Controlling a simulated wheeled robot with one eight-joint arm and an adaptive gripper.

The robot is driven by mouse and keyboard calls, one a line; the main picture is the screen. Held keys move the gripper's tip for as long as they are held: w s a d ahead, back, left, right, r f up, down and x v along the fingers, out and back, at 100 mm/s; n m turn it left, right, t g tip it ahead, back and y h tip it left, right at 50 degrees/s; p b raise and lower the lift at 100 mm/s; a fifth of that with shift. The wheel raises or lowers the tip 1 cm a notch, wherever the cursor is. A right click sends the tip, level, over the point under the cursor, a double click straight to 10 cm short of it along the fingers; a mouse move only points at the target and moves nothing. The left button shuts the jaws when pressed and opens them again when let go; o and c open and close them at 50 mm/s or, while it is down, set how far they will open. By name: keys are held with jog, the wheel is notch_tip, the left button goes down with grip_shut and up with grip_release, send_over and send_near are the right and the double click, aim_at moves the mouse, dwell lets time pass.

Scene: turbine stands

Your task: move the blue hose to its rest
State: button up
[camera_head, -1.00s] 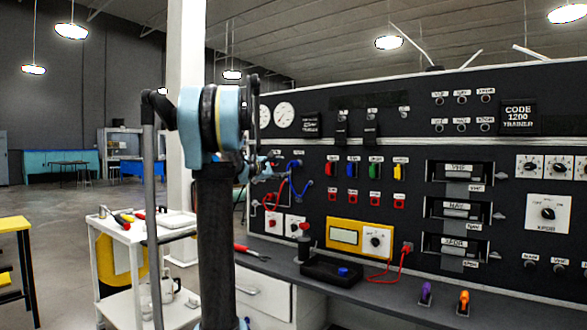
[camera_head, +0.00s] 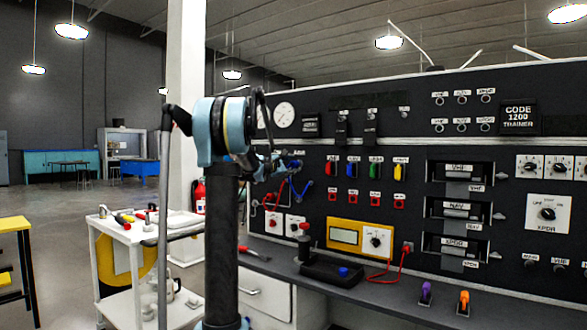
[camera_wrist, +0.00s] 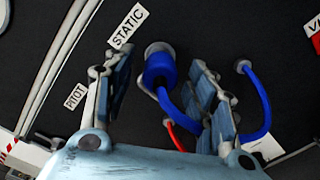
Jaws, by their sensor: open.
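The blue hose (camera_head: 304,192) hangs in a loop on the black panel in the head view. In the wrist view, its thick blue end (camera_wrist: 158,72) sits at a round grey fitting beside the STATIC label (camera_wrist: 126,26). A blue length (camera_wrist: 262,100) curves up to a second grey fitting at the right; the join is partly hidden behind the right finger. My gripper (camera_wrist: 163,68) is open, one finger on each side of the blue end, with gaps showing. In the head view my gripper (camera_head: 272,165) is at the panel's left part. I cannot tell which spot is the rest.
A red hose (camera_wrist: 178,130) runs below the blue end; in the head view it hangs beside the blue one. A PITOT label (camera_wrist: 75,97) is at the left.

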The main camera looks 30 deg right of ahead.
jog(key=shift+w+d, duration=0.2)
jog(key=shift+d, duration=0.3)
dwell(0.3)
grip_shut()
